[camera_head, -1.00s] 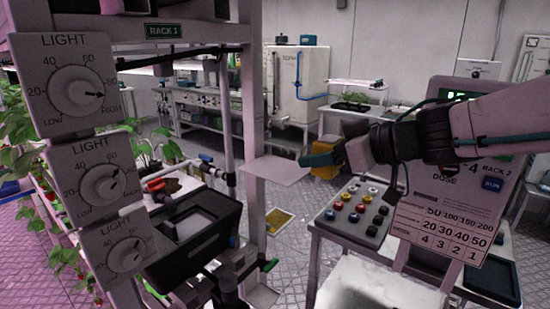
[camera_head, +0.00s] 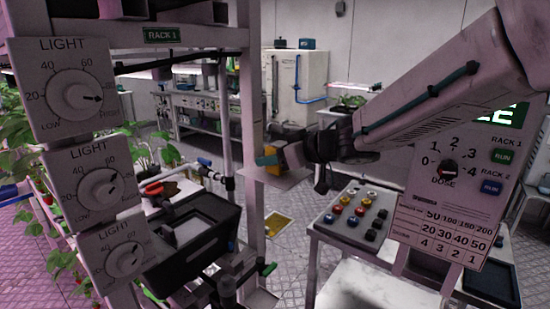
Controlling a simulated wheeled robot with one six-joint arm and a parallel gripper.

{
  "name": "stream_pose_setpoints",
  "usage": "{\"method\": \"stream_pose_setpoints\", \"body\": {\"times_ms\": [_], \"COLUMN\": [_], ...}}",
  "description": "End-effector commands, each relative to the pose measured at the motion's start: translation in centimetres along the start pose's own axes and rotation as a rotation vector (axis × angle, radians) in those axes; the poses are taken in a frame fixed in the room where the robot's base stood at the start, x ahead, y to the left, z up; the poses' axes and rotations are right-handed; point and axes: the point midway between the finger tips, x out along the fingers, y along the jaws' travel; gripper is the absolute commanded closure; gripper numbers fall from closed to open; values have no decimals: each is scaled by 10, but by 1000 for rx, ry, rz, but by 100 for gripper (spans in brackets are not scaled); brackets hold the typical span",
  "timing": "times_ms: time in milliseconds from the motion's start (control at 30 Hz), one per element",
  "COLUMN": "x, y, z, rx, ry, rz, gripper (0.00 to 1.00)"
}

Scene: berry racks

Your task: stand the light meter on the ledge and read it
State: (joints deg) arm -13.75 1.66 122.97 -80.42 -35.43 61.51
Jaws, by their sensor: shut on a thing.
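My gripper (camera_head: 268,160), with a teal fingertip, reaches in from the right and is shut on a yellow block, which looks like the light meter (camera_head: 292,154). The block is small and dark-edged, and its face and reading cannot be made out. The ledge (camera_head: 280,180) is a thin pale plate on the rack post. In the picture, the gripper and block overlap the ledge's far edge. I cannot tell whether the block touches the ledge or hangs above it.
Rack 1's white post (camera_head: 250,110) stands just left of the ledge. A button console (camera_head: 355,215) and a dose panel (camera_head: 455,180) stand at the right. A yellow mat (camera_head: 277,223) lies on the floor.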

Motion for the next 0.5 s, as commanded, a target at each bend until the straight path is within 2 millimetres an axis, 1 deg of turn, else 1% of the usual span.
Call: {"method": "stream_pose_setpoints", "body": {"times_ms": [67, 267, 400, 433, 467, 500], "x": [1, 1, 2, 2, 2, 2], "y": [0, 0, 0, 0, 0, 0], "z": [3, 3, 6, 7, 6, 6], "rx": [0, -1, 0, 0, 0, 0], "ry": [0, 1, 0, 0, 1, 1], "rz": [0, 0, 0, 0, 0, 0], "gripper": [78, 78, 78, 45, 36, 26]}}
